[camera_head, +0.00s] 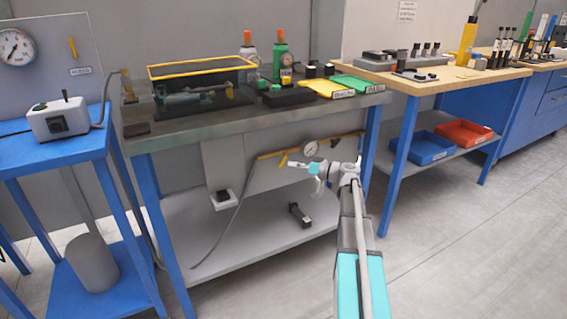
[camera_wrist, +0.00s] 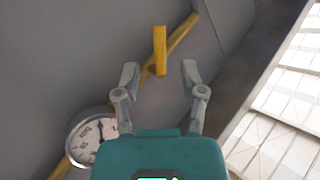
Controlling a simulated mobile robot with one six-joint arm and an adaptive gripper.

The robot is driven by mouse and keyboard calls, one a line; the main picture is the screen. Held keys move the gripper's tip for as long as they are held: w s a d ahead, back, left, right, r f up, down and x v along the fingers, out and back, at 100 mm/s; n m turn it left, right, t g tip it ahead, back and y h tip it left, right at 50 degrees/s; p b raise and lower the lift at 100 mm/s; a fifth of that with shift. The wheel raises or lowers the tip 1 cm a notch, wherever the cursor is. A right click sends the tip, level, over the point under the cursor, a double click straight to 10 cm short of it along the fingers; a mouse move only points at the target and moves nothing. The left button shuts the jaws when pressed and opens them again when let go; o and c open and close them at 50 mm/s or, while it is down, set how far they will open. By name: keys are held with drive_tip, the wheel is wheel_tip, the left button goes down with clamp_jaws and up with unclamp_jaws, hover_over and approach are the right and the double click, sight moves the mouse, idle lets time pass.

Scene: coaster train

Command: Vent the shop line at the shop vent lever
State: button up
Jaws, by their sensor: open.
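A yellow lever (camera_head: 283,160) sits on a yellow pipe (camera_head: 340,137) on the grey panel under the dark workbench, beside a round gauge (camera_head: 310,148). In the wrist view the lever (camera_wrist: 160,45) points up and down in the picture, across the slanting pipe. My gripper (camera_head: 303,166) is in front of this panel, near the lever. In the wrist view my gripper (camera_wrist: 160,70) is open, with the lever's lower end between its fingertips in the picture. I see no clear contact, and the depth gap cannot be told. No label reads as the shop vent.
Another yellow lever (camera_head: 72,47) and gauge (camera_head: 16,47) are on the upper left panel. The bench's lower shelf (camera_head: 250,240) holds a small dark block (camera_head: 299,215). A grey box with a cable (camera_head: 222,198) hangs left of the lever. Open floor lies right.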

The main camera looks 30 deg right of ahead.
sight(283, 162)
drive_tip(key=shift+x, duration=2.3)
clamp_jaws()
